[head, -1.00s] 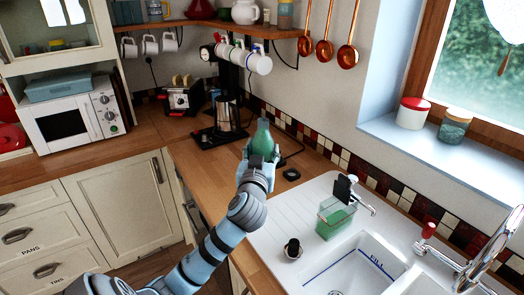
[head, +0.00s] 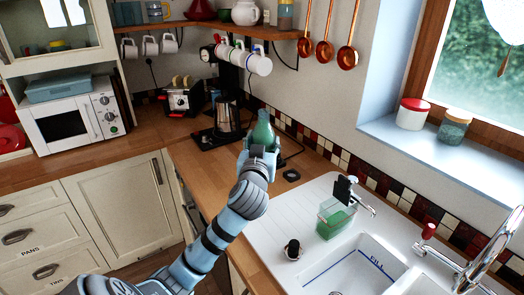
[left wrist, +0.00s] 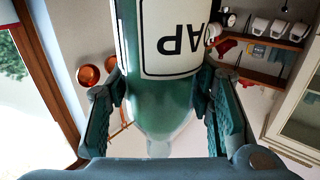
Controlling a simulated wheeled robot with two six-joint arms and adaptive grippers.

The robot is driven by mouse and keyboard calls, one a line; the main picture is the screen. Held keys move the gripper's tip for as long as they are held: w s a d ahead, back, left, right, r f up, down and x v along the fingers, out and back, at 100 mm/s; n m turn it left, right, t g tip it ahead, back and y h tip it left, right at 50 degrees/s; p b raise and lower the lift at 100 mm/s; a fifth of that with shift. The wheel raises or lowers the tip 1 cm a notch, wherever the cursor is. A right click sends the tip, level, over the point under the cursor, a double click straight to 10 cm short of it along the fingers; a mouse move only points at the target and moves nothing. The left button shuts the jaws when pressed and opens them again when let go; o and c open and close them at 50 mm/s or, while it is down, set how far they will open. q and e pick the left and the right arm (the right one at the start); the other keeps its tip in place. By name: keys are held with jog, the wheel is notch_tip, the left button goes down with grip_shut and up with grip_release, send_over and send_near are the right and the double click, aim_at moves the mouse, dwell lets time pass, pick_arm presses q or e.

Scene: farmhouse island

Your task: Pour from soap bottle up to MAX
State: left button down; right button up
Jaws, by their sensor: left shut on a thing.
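My left gripper (head: 261,153) is shut on the green soap bottle (head: 263,132) and holds it roughly upright near the counter's back corner. In the left wrist view the bottle (left wrist: 155,110) sits between both finger pads, and its label (left wrist: 175,38) shows the letters "AP" upside down. A clear dispenser (head: 334,219) with green liquid inside stands on the white drainboard, to the right of and nearer than the gripper. Its MAX mark cannot be read at this size. My right gripper is not in view.
A small dark and white piece (head: 293,249) stands on the drainboard (head: 272,232). A flat black piece (head: 291,175) lies on the wooden counter. The sink (head: 350,268), tap (head: 489,247) and coffee maker (head: 222,122) are around. Mugs hang above the bottle.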

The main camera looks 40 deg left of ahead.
pick_arm(q)
jog(key=w+d+f+m+t+h, duration=0.2)
jog(key=w+d+f+m+h, duration=0.45)
jog(key=w+h, duration=0.25)
jog(key=d+r+m+g+h, duration=0.3)
jog(key=d+m+h, duration=0.4)
jog(key=d+h, duration=0.2)
jog(key=shift+s+d+h, duration=0.3)
jog(key=shift+s+h, duration=0.1)
jog(key=shift+h, duration=0.2)
